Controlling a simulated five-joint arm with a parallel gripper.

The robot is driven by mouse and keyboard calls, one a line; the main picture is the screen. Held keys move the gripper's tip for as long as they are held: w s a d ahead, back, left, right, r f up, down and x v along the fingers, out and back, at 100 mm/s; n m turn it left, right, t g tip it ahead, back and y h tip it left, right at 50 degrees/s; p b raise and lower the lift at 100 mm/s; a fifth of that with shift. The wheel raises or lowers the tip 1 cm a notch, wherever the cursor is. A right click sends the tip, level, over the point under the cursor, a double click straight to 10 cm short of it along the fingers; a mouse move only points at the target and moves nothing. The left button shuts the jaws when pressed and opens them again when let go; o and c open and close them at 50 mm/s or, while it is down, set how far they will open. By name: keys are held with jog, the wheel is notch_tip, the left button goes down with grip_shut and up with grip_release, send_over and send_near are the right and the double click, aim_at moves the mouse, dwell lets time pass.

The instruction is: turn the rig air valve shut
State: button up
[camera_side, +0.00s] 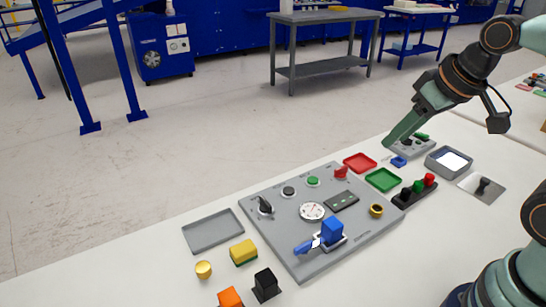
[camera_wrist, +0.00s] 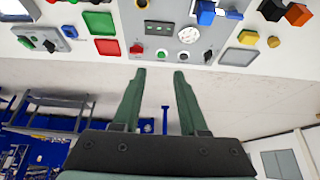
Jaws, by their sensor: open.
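The grey rig panel (camera_side: 290,225) lies on the white table. A round white gauge (camera_side: 312,211) sits mid-panel, also in the wrist view (camera_wrist: 188,35). A black knob (camera_side: 265,205) is at the panel's left. My gripper (camera_side: 389,141) is raised right of the panel, apart from the red handle. In the wrist view its green fingers (camera_wrist: 160,75) are spread with nothing between them.
A blue block (camera_side: 332,231) and blue lever (camera_side: 303,248) stand at the panel's front. A red tray (camera_side: 360,162) and green tray (camera_side: 384,180) lie to its right. A grey tray (camera_side: 213,232) and yellow block (camera_side: 243,252) are left. Green (camera_side: 313,181) and black buttons line the panel's back.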

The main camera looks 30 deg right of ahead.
jog(key=m+g, duration=0.6)
jog(key=m, duration=1.2)
send_over(342, 168)
notch_tip(342, 168, down, 10)
notch_tip(342, 168, down, 12)
jog(key=shift+w+r, duration=0.1)
jog(key=shift+r, duration=0.1)
grip_shut()
